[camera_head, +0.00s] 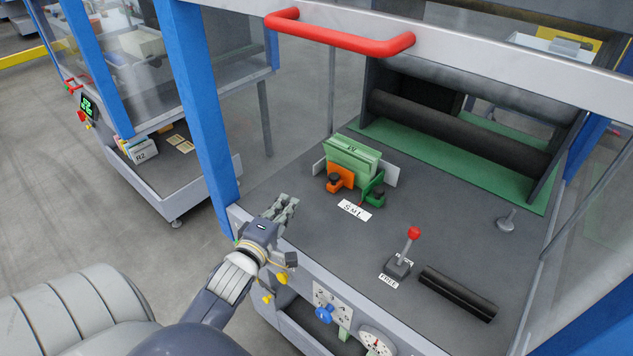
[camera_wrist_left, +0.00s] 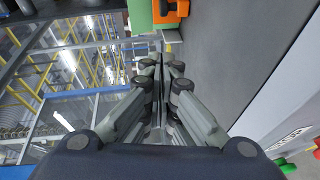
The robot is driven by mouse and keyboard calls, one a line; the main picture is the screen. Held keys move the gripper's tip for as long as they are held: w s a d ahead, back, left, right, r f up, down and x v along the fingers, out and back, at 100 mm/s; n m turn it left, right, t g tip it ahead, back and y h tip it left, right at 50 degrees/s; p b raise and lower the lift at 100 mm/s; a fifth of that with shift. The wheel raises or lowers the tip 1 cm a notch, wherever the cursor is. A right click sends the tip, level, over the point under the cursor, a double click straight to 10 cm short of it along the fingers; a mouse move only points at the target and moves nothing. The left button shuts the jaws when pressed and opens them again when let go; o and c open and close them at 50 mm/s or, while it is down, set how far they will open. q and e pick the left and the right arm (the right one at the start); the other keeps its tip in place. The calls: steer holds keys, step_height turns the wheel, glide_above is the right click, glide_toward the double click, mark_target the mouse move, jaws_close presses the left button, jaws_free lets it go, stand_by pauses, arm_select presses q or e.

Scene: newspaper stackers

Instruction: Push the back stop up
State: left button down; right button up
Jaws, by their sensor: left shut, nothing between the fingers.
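The grey machine bed (camera_head: 290,250) carries a light green upright block (camera_head: 352,158) marked IV, with pale plates at its sides. In front of it sit an orange clamp (camera_head: 341,176) and a green clamp (camera_head: 373,187), with dark knobs. No part is labelled as the back stop, so I cannot tell which it is. My left gripper (camera_head: 290,203) is shut and empty over the bed's left front edge, apart from the block and clamps. In the left wrist view its fingers (camera_wrist_left: 162,62) are together, and the orange clamp (camera_wrist_left: 170,12) shows beyond them. My right gripper is not in view.
A red-knobbed lever (camera_head: 412,236) by a FREE label and a black ribbed bar (camera_head: 458,293) stand to the right. A dark roller (camera_head: 455,130) lies behind. A red handle (camera_head: 340,32) and a blue post (camera_head: 203,110) frame the opening.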

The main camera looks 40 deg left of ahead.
arm_select(q)
glide_toward(332, 166)
steer(key=s+a, duration=0.1)
steer(key=a, duration=0.1)
steer(key=s+a, duration=0.1)
steer(key=shift+s+a+r+p, duration=0.2)
steer(key=shift+a+p, duration=0.1)
steer(key=shift+a, duration=0.1)
steer(key=w, duration=0.1)
steer(key=w+d, duration=0.1)
steer(key=w, duration=0.1)
steer(key=shift+w+d+f, duration=0.1)
steer(key=shift+d+f, duration=0.05)
steer(key=shift+f, duration=0.25)
steer(key=shift+w+d+f, duration=0.1)
steer(key=shift+w+d, duration=0.25)
steer(key=shift+w, duration=0.05)
steer(key=shift+w+d+b, duration=0.15)
steer(key=shift+w+b, duration=0.3)
steer(key=shift+w, duration=2.1)
